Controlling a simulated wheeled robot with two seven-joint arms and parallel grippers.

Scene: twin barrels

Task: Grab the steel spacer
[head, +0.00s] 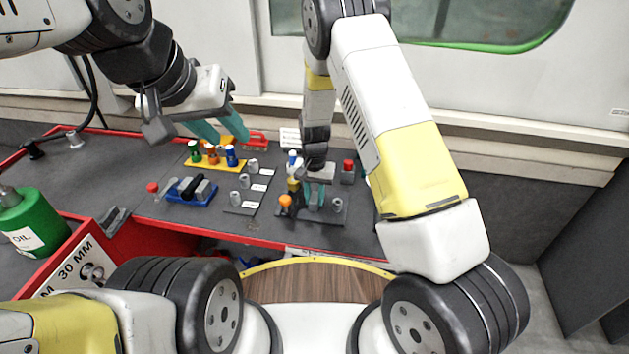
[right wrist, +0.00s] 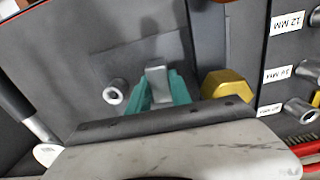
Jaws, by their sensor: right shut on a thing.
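My right gripper (right wrist: 160,92) is low over the dark grey mat at the front of the bench; it also shows in the head view (head: 314,196). Its teal fingers are shut on a grey steel block, which looks like the steel spacer (right wrist: 156,70). The block stands upright between the fingers, its lower part hidden by them. I cannot tell whether it still touches the mat. My left gripper (head: 221,131) hangs above the back left of the bench, with its teal fingers apart and nothing between them.
A hollow metal cylinder (right wrist: 115,92) stands close left of the right fingers, and a gold hexagonal piece (right wrist: 226,86) close right. Labelled sockets (right wrist: 302,110) lie further right. A blue tray (head: 192,191), a yellow rack (head: 213,163) and a green oil can (head: 32,222) are to the left.

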